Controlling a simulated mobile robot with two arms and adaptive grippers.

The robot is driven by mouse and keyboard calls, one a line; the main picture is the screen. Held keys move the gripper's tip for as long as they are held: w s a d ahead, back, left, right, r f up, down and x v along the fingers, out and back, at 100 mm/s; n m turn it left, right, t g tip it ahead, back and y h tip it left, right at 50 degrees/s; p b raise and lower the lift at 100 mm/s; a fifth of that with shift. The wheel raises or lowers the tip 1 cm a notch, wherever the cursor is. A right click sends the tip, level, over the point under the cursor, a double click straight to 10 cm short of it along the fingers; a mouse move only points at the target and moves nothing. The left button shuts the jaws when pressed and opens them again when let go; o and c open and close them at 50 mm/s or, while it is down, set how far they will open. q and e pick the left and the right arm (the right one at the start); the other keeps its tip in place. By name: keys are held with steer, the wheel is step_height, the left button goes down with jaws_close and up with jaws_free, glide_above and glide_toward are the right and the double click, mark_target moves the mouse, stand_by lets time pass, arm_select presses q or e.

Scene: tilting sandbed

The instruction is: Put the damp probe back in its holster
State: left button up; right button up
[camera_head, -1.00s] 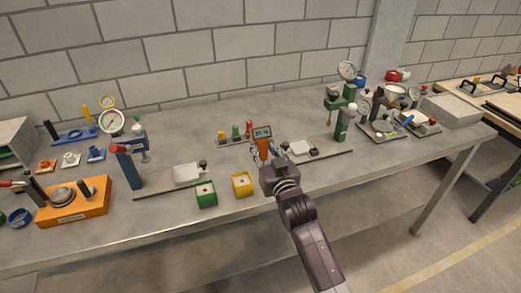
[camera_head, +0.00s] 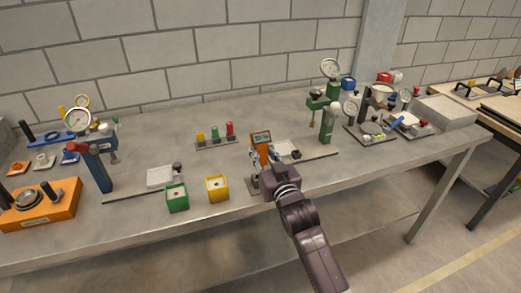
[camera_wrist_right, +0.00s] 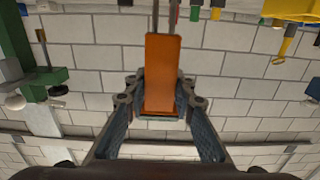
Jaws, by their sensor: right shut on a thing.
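The damp probe (camera_head: 261,145) is an orange handheld meter with a small screen at its top. In the head view it is upright above the bench, right of the yellow block. My right gripper (camera_head: 263,160) is shut on it. The right wrist view, which looks upside down, shows the orange body (camera_wrist_right: 162,75) between the two fingers, with two thin metal pins beyond it. A small dark grey base (camera_head: 253,187) shows just left of my right gripper; I cannot tell if it is the holster. Where the pins end is hidden. My left gripper is not in view.
A yellow block (camera_head: 217,188) and a green block (camera_head: 177,197) stand near the front edge. A rack (camera_head: 217,143) with coloured cylinders is behind left. A green press (camera_head: 327,122) stands to the right. Bare bench lies between rack and blocks.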

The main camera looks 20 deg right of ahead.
mark_target(262, 164)
steer(key=shift+a+f, duration=0.1)
steer(key=shift+f, duration=0.1)
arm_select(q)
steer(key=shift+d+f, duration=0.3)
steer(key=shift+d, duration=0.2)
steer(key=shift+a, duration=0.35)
arm_select(e)
steer(key=shift+f, duration=0.3)
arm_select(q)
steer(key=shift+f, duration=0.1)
arm_select(e)
steer(key=shift+f, duration=0.15)
arm_select(q)
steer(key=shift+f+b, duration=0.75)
steer(key=shift+b, duration=0.2)
arm_select(e)
steer(key=shift+f, duration=1.4)
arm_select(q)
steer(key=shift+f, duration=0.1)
arm_select(e)
steer(key=shift+f, duration=0.15)
steer(key=o, duration=1.1)
steer(key=shift+c, duration=0.2)
